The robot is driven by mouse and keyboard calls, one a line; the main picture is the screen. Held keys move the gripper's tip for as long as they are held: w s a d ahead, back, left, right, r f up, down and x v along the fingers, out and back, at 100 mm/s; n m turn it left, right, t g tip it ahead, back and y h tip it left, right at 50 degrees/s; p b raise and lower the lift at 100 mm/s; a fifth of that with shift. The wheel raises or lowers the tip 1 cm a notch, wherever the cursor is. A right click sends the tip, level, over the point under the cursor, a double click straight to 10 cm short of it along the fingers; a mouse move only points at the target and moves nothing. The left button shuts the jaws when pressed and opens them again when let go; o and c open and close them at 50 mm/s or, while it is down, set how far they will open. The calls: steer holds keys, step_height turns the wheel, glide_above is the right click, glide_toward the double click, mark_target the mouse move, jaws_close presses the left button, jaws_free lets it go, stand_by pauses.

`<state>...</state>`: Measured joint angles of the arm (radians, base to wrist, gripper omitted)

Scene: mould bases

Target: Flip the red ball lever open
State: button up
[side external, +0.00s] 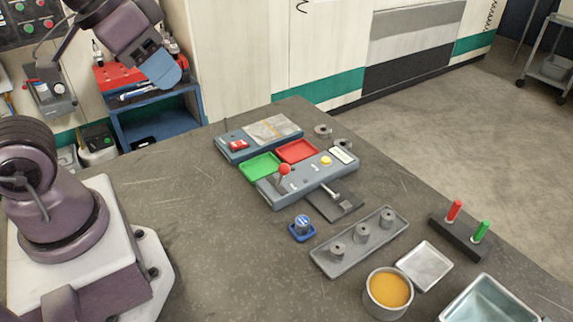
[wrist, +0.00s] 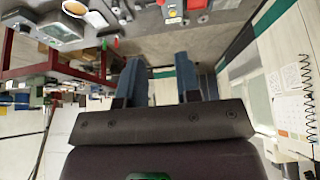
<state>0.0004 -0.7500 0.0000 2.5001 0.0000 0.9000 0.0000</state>
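The red ball (side external: 285,169) sits on top of a short lever, at the left end of a grey-blue panel (side external: 308,180) on the bench in the side external view. The lever stands roughly upright. My gripper (side external: 165,70) is high at the upper left of that view, far from the lever and touching nothing. In the wrist view, the two blue fingers of my gripper (wrist: 158,80) are apart with nothing between them. I cannot clearly pick out the red ball in the wrist view.
A blue-based knob (side external: 302,228), a grey block with several cylinders (side external: 360,242) and a cup (side external: 388,290) stand nearer.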

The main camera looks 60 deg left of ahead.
steer(key=shift+d+f, duration=0.15)
steer(key=shift+d, duration=0.05)
steer(key=c, duration=0.3)
steer(key=w+d+f+g, duration=0.1)
steer(key=w+d+f, duration=0.1)
steer(key=w, duration=0.1)
steer(key=w+d+f+m+g, duration=0.1)
steer(key=w+d+f+g, duration=0.1)
steer(key=w+f, duration=0.1)
steer(key=w+d+f+m+g, duration=0.1)
steer(key=w+d+f+g, duration=0.1)
steer(key=w, duration=0.1)
steer(key=shift+w+f+y, duration=0.15)
steer(key=shift+w+y, duration=0.15)
steer(key=shift+w, duration=0.05)
jaws_close()
steer(key=w+d+f+n+g+y, duration=0.1)
steer(key=w+d+f+n+y, duration=0.3)
steer(key=w+f, duration=0.6)
steer(key=shift+w+d+n+g+y, duration=0.3)
steer(key=shift+w+d+n, duration=0.4)
steer(key=shift+w+d, duration=0.2)
